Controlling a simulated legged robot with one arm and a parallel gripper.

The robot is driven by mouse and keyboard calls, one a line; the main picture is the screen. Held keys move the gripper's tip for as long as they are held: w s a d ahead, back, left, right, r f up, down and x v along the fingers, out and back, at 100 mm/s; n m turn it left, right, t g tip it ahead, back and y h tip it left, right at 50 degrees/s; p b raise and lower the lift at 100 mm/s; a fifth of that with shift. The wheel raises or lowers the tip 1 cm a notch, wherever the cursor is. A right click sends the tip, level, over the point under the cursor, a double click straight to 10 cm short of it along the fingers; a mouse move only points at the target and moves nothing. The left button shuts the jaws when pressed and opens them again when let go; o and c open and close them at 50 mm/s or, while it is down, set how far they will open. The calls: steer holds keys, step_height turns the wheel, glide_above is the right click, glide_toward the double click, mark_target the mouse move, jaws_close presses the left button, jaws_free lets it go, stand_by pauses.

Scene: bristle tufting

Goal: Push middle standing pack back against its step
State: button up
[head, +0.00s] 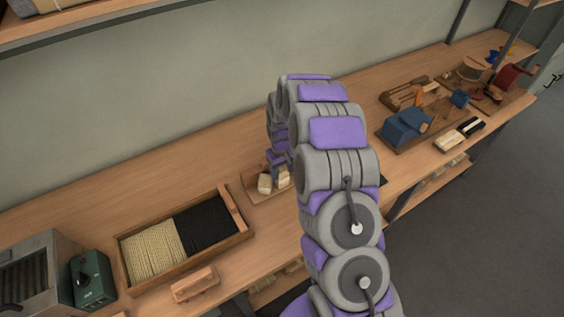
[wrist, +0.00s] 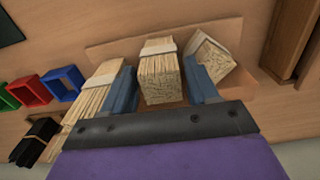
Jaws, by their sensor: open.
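In the wrist view, the middle pack (wrist: 159,78) of pale bristles with a white band stands between the two blue fingers of my gripper (wrist: 160,66). The fingers are open, one on each side of it; I cannot tell whether either touches it. A left pack (wrist: 92,98) leans beside the left finger, partly hidden by it. A right pack (wrist: 208,58) sits tilted by the right finger. Behind them is the wooden step holder (wrist: 112,55). In the head view, pale packs (head: 265,184) show on the holder (head: 262,197), partly hidden by my arm.
Left in the wrist view are red (wrist: 32,90), blue (wrist: 62,83) and green (wrist: 8,98) frames and a black bundle (wrist: 36,140). In the head view, a wooden tray (head: 128,271) of pale and black bristles lies left of the holder. Bench space behind the holder is clear.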

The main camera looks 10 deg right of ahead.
mark_target(283, 180)
steer(key=shift+s+f, duration=0.4)
steer(key=shift+f, duration=0.2)
steer(key=shift+s+f, duration=0.35)
steer(key=shift+f, duration=0.2)
steer(key=shift+w+f, duration=0.1)
steer(key=shift+f, duration=0.2)
steer(key=shift+w+f, duration=0.45)
steer(key=shift+w, duration=0.15)
steer(key=shift+w+r, duration=0.1)
steer(key=shift+s+a+r, duration=0.1)
steer(key=shift+s+r, duration=0.1)
steer(key=shift+r, duration=0.25)
steer(key=shift+c, duration=0.6)
steer(key=shift+w, duration=0.1)
steer(key=c, duration=0.6)
